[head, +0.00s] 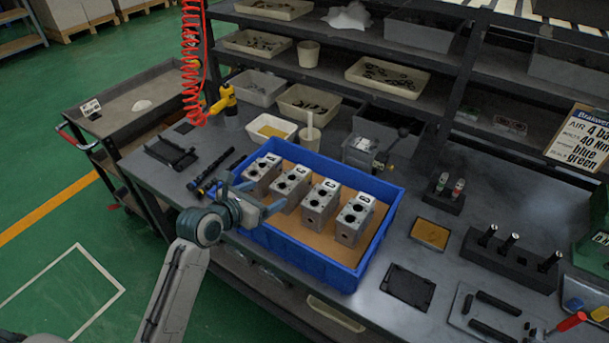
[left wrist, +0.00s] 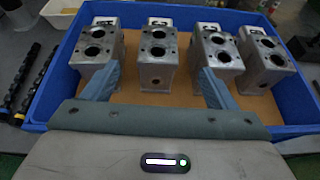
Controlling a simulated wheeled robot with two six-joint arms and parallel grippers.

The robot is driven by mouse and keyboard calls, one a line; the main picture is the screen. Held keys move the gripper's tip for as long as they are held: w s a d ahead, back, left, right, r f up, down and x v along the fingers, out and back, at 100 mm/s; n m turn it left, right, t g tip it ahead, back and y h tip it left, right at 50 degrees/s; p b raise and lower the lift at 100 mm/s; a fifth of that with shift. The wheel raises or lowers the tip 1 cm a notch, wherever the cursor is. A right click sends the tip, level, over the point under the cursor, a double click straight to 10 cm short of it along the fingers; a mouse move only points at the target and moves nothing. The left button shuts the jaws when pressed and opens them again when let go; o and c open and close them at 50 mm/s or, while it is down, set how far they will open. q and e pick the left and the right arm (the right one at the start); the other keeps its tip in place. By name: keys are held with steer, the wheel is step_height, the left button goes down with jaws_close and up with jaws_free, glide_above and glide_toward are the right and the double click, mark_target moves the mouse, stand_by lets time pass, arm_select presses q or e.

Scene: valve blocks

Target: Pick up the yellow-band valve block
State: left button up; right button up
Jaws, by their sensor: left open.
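Several grey metal valve blocks stand in a row in a blue crate (head: 318,266) on the bench. In the head view they run from the far-left block (head: 262,172) through the second (head: 291,187) and third (head: 320,204) to the near-right block (head: 354,221). I cannot make out a yellow band on any. My left gripper (head: 262,198) is open and empty at the crate's left side. In the left wrist view its blue fingers are spread, with the second block from the left (left wrist: 157,62) showing between them. Whether they touch any block is unclear. My right gripper is not in view.
The crate's walls surround the blocks; its cardboard-coloured floor is bare in front of them. Black rods (head: 215,172) lie left of the crate. A grey machine part (head: 362,152) stands behind it, and a black holder (head: 510,258) stands to the right.

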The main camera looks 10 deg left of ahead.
mark_target(287, 182)
arm_select(q)
steer(key=x, duration=0.3)
steer(key=p+x, duration=0.1)
steer(key=x, duration=0.2)
steer(key=p+x, duration=0.1)
steer(key=x, duration=0.3)
steer(key=shift+w+r, duration=0.15)
steer(key=shift+r, duration=0.1)
steer(key=shift+w+d+f, duration=0.1)
steer(key=shift+w+f, duration=0.15)
steer(key=shift+w, duration=0.1)
steer(key=c, duration=1.7)
steer(key=shift+r, duration=0.2)
jaws_close()
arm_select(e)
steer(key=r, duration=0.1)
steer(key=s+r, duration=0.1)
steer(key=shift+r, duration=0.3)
